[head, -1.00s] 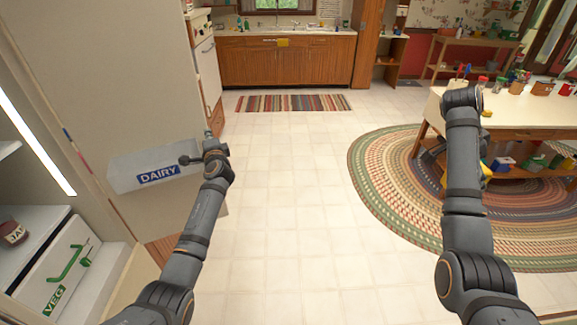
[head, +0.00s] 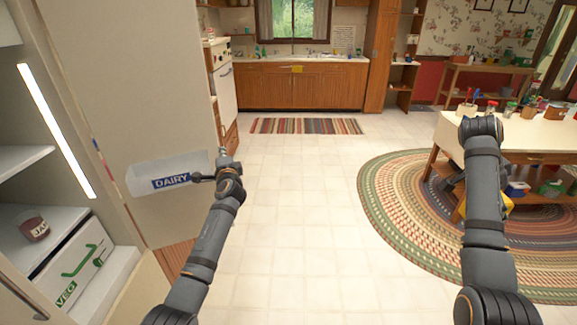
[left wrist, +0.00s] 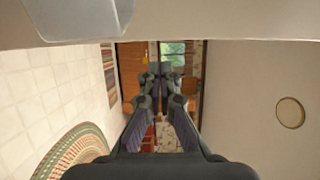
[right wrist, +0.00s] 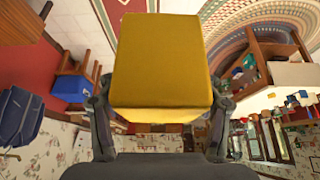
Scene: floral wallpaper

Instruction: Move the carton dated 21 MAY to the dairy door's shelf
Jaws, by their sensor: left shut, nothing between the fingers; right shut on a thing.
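The dairy door's shelf (head: 140,178) is a translucent bin with a blue DAIRY label on the inside of the open fridge door (head: 130,85). A greyish bin also shows at the top left of the left wrist view (left wrist: 75,15). My left gripper (head: 222,155) is at the door's outer edge, beside the bin; its fingers (left wrist: 158,70) are shut and empty. My right gripper (right wrist: 160,110) is shut on a yellow carton (right wrist: 160,60). No date shows on the visible faces. In the head view my right forearm mostly hides the carton (head: 506,202).
At left the open fridge holds a jar (head: 33,226) and a VEG drawer (head: 75,262). A table (head: 540,132) with several items stands at right on a braided rug (head: 400,215). The tiled floor (head: 300,200) ahead is clear up to the striped rug (head: 305,126).

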